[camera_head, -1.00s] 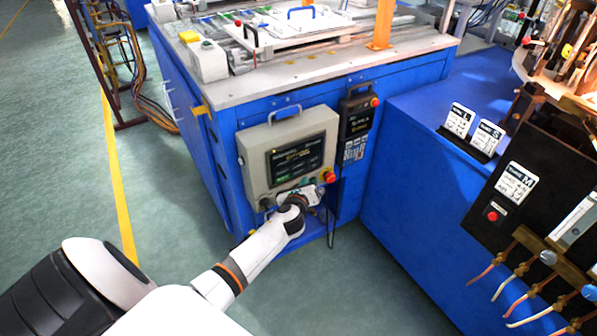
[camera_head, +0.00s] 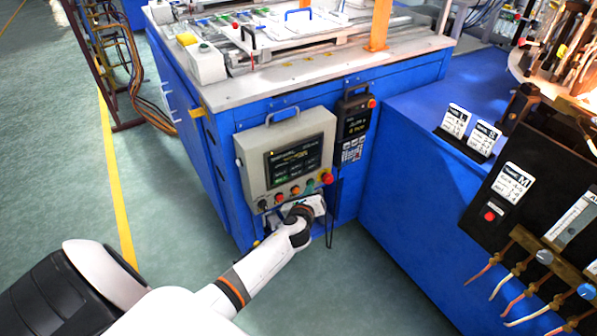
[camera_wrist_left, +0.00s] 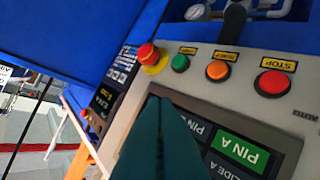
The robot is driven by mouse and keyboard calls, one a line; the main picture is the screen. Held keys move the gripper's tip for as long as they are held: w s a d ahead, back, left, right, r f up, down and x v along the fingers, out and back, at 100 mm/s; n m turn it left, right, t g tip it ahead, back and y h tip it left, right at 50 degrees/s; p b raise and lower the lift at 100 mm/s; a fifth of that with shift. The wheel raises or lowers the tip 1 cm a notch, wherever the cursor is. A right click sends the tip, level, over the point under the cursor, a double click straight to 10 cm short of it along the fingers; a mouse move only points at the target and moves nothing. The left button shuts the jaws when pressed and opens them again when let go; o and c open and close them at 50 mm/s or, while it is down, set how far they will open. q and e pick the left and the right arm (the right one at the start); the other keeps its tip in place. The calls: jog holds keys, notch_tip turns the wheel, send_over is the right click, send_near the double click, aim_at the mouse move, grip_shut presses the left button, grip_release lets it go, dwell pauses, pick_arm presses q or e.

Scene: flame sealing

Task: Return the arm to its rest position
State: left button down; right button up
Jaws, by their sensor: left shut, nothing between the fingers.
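My left arm (camera_head: 250,268) reaches in from the bottom left of the head view. My left gripper (camera_head: 314,206) is just below the row of buttons on the grey control box, partly hidden by my own wrist. In the left wrist view its dark fingers (camera_wrist_left: 160,103) are closed together with nothing between them, in front of the box's screen. The control box (camera_head: 252,160) has a dark screen (camera_head: 293,160) and several coloured buttons. A red stop button (camera_wrist_left: 271,82) and an orange button (camera_wrist_left: 218,70) show in the left wrist view. My right gripper is out of view.
The blue machine cabinet (camera_head: 215,150) carries the box and a black handheld controller (camera_head: 354,128). A dark panel (camera_head: 480,207) with cables and hoses stands at the right. Open green floor (camera_head: 60,180) with a yellow line (camera_head: 118,195) lies at the left.

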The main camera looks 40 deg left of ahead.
pick_arm(q)
jog(key=s+d+f+n+g+h+p, duration=0.15)
jog(key=s+f+n, duration=0.25)
jog(key=s+f, duration=0.4)
jog(key=s+d+f+n+g+h, duration=0.1)
jog(key=s+d+f+n+g, duration=0.2)
jog(key=s+f, duration=0.45)
jog(key=s+d+f+n+g+h, duration=0.15)
jog(key=s+f+n, duration=0.35)
jog(key=f, duration=0.5)
jog(key=s+d+f+n+g, duration=0.2)
jog(key=s+f+n, duration=0.1)
jog(key=s, duration=0.7)
jog(key=s+d+f+n+g+h+p, duration=0.1)
jog(key=s+d+f+n+g, duration=0.1)
jog(key=s, duration=0.8)
jog(key=s+d+f+n+g+h, duration=0.1)
jog(key=s+f+n, duration=0.4)
jog(key=s, duration=0.5)
jog(key=shift+s+d+n+g+p, duration=0.3)
jog(key=shift+d+n+g, duration=0.35)
jog(key=shift+d, duration=0.2)
jog(key=shift+a, duration=0.1)
